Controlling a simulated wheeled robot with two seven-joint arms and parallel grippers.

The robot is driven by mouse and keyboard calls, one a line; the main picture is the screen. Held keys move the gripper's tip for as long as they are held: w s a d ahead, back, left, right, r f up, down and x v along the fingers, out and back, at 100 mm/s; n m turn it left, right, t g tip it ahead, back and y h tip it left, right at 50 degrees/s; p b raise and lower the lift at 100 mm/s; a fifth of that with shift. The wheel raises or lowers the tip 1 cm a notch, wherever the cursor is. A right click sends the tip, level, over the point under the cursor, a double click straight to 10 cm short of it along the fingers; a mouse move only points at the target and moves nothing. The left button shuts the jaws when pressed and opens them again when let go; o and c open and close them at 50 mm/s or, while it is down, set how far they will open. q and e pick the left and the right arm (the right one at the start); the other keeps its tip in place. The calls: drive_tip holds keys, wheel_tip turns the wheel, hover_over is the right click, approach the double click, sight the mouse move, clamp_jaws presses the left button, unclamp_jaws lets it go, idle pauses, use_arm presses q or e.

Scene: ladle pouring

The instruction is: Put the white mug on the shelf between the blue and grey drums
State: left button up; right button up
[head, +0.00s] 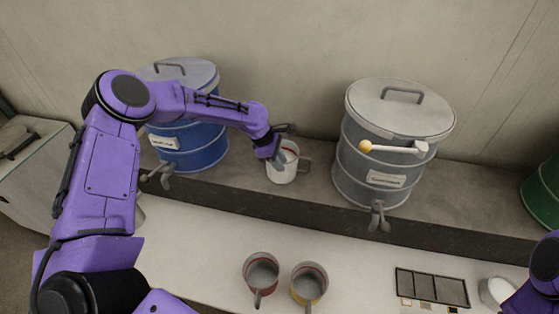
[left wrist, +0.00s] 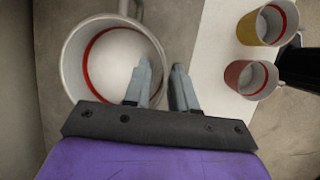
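The white mug (head: 283,172) is upright at the shelf (head: 318,190), between the blue drum (head: 190,142) and the grey drum (head: 385,150). Its handle points right in the head view. I cannot tell whether its base touches the shelf. My left gripper (head: 275,150) reaches its rim from the left. In the left wrist view the mug (left wrist: 90,65) shows a red ring inside. The close-set fingers of my left gripper (left wrist: 163,66) straddle its wall, one inside and one outside. My right gripper is out of view; only part of my right arm shows at lower right.
On the lower white counter (head: 205,250) stand a red mug (head: 261,272) and a yellow mug (head: 309,284). A dark tray (head: 432,287) and a white round thing (head: 497,290) are at right. A green drum (head: 543,195) is at far right. Drum taps overhang the shelf front.

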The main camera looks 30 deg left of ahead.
use_arm(q)
drive_tip(key=b+v, duration=0.1)
drive_tip(key=v, duration=1.1)
drive_tip(key=s+d+f+m+y, duration=0.1)
drive_tip(key=s+d+f+m, duration=0.35)
drive_tip(key=f, duration=0.75)
drive_tip(key=s+d+f+m+y, duration=0.15)
drive_tip(key=s+d+f, duration=0.35)
drive_tip(key=s+f, duration=0.6)
drive_tip(key=s+a+f+m+y, duration=0.2)
drive_tip(key=s+a+m, duration=0.1)
drive_tip(key=s, duration=0.7)
drive_tip(key=s+a+f+m+y, duration=0.3)
drive_tip(key=s+m, duration=0.2)
drive_tip(key=s, duration=0.5)
drive_tip(key=shift+s+a+t, duration=0.2)
drive_tip(key=shift+a+t, duration=0.1)
